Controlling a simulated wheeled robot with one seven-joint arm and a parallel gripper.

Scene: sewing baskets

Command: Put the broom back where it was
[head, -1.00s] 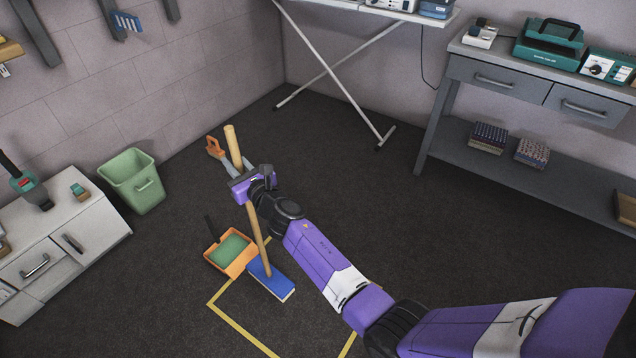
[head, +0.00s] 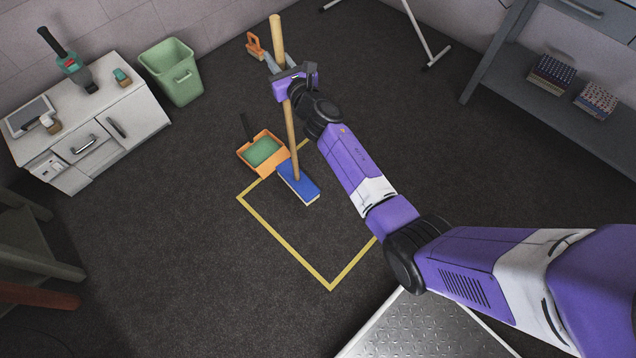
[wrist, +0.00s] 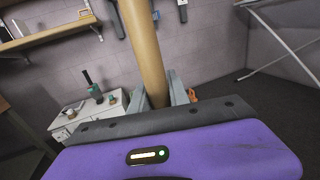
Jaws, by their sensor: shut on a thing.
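The broom has a long wooden handle (head: 293,135) and a blue head (head: 298,182). My gripper (head: 279,66) is shut on the upper part of the handle, whose top end sticks out above the fingers. The handle leans slightly. The head is at the upper corner of a yellow taped square (head: 285,247) on the floor, overlapping its upper edge; I cannot tell whether it touches the floor. In the wrist view the handle (wrist: 145,50) rises between the two grey fingers.
An orange dustpan (head: 277,168) with a green inside lies just left of the broom head. An orange object (head: 254,46) is behind the gripper. A green bin (head: 172,75) and white cabinet (head: 105,135) stand left, a grey workbench (head: 500,55) right. The square's middle is bare.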

